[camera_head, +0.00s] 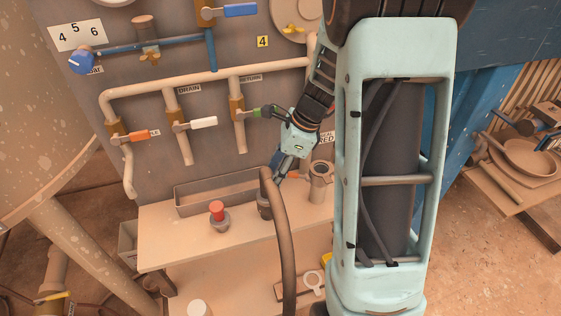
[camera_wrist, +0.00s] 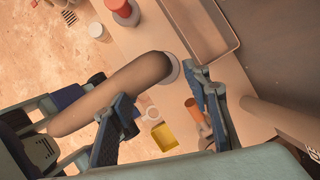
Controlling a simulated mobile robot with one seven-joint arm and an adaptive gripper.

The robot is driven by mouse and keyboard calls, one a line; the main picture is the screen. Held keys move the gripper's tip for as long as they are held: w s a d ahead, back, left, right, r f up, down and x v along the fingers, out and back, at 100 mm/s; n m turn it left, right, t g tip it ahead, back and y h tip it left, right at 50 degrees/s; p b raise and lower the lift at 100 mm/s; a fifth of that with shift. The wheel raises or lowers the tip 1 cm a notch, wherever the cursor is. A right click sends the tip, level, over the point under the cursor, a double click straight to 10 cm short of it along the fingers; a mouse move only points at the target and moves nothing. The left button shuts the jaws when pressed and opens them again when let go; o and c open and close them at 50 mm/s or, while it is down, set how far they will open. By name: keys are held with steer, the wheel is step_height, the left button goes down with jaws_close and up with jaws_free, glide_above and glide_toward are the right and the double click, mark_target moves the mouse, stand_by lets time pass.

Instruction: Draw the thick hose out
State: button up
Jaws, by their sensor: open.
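The thick hose (camera_head: 284,240) is a brown-grey tube. It arches up from below and bends over at the top, with its end at a dark round socket (camera_head: 264,207) on the bench. In the wrist view the hose (camera_wrist: 105,95) runs from lower left to a pale round fitting (camera_wrist: 172,68). My gripper (camera_head: 277,170) is just above and beside the hose's top bend. In the wrist view its fingers (camera_wrist: 160,88) are spread apart, with the hose end roughly between or just beyond their tips. I see no grip on the hose, and contact cannot be told.
A red-topped fitting (camera_head: 218,213) stands left of the hose, in front of a long tray (camera_head: 222,190). A metal cup-like fitting (camera_head: 320,183) stands to the right. Valve handles, one green (camera_head: 268,112), project from the panel above. A yellow piece (camera_wrist: 165,136) lies below.

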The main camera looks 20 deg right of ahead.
mark_target(261, 194)
steer(key=shift+x, duration=2.7)
steer(key=shift+c, duration=0.6)
steer(key=shift+w, duration=0.1)
jaws_close()
